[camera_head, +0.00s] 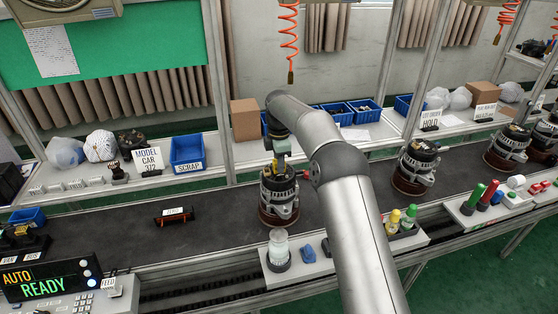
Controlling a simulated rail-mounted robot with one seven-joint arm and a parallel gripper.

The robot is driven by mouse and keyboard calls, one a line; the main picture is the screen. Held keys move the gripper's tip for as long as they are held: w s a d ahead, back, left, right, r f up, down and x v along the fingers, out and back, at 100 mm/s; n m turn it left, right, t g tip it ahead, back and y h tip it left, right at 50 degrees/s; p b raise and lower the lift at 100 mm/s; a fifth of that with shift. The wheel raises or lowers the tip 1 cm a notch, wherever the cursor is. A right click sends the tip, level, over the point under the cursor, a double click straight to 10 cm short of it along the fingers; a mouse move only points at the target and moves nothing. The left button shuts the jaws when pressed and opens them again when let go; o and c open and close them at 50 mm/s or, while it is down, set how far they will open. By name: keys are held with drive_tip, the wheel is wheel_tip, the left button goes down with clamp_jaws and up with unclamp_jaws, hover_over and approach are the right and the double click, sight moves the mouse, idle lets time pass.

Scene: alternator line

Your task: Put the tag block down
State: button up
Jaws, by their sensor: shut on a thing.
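My gripper (279,164) points down over the alternator (279,195) that stands upright on a reddish-brown round base at the middle of the dark conveyor. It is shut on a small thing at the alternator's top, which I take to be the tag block. The held block is too small and too covered by the jaws to make out its shape. I cannot tell whether it touches the alternator or hangs just above it.
A low black-and-red piece with a white label (174,215) lies on the belt at left. More alternators (415,165) stand at right. A clear jar (279,247) and coloured bottles stand on the front ledge. A blue SCRAP bin (187,152) is behind. The belt between is clear.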

drive_tip(key=shift+f, duration=0.15)
drive_tip(key=o, duration=1)
